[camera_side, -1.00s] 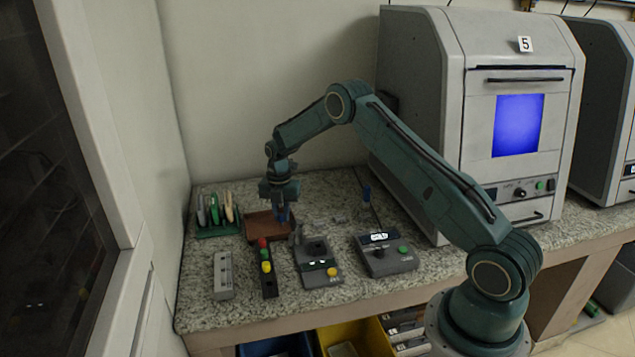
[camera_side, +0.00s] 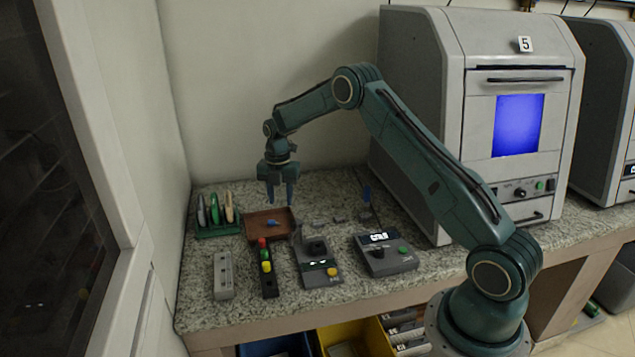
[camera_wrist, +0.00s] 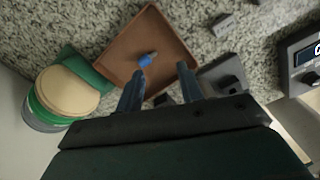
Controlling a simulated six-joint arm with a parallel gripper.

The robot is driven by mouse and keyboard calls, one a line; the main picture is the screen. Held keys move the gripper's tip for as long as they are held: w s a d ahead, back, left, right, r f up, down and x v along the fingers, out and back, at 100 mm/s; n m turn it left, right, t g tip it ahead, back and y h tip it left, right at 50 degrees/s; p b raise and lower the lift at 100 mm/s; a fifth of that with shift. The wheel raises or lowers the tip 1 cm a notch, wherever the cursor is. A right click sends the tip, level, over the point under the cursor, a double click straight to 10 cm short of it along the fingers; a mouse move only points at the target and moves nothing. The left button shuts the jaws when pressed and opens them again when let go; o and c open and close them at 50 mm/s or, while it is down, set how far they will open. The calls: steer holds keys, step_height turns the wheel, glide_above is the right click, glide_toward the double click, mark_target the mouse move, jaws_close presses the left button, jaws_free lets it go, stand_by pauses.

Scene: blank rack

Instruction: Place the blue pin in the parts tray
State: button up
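The blue pin (camera_side: 272,223) lies in the brown parts tray (camera_side: 255,233). In the wrist view the blue pin (camera_wrist: 147,59) lies on the floor of the tray (camera_wrist: 166,40), apart from my fingers. My gripper (camera_side: 280,203) is above the tray, with its two fingers spread and nothing between them. In the wrist view my gripper (camera_wrist: 160,82) shows both fingers well apart, the pin seen beyond them.
A green holder (camera_side: 217,230) with several discs stands left of the tray. In front are a grey block (camera_side: 223,276), a dark rack (camera_side: 269,286) with red, yellow and green pieces, a grey fixture (camera_side: 320,272) and a control box (camera_side: 388,258). A large grey machine (camera_side: 450,80) stands at right.

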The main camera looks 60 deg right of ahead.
step_height(320, 180, up, 7)
steer(key=shift+f, duration=0.2)
stand_by(0.4)
steer(key=s+a+r+m+t, duration=0.1)
steer(key=s+a+r+m, duration=0.45)
steer(key=s+r, duration=0.35)
steer(key=s+a+r+m+t, duration=0.2)
steer(key=s+a+r+m, duration=0.4)
steer(key=r, duration=0.5)
steer(key=s+a+m+t, duration=0.1)
steer(key=s+a+m, duration=0.1)
steer(key=s, duration=0.5)
steer(key=s+a+f+m, duration=0.1)
steer(key=s+a+m, duration=0.2)
steer(key=s+m, duration=0.2)
steer(key=s+a+m+t, duration=0.1)
steer(key=s+a+m, duration=0.1)
steer(key=s, duration=0.8)
steer(key=shift+s+a+f+m+t, duration=0.15)
steer(key=shift+s+a+m+t, duration=0.15)
steer(key=shift+m, duration=0.55)
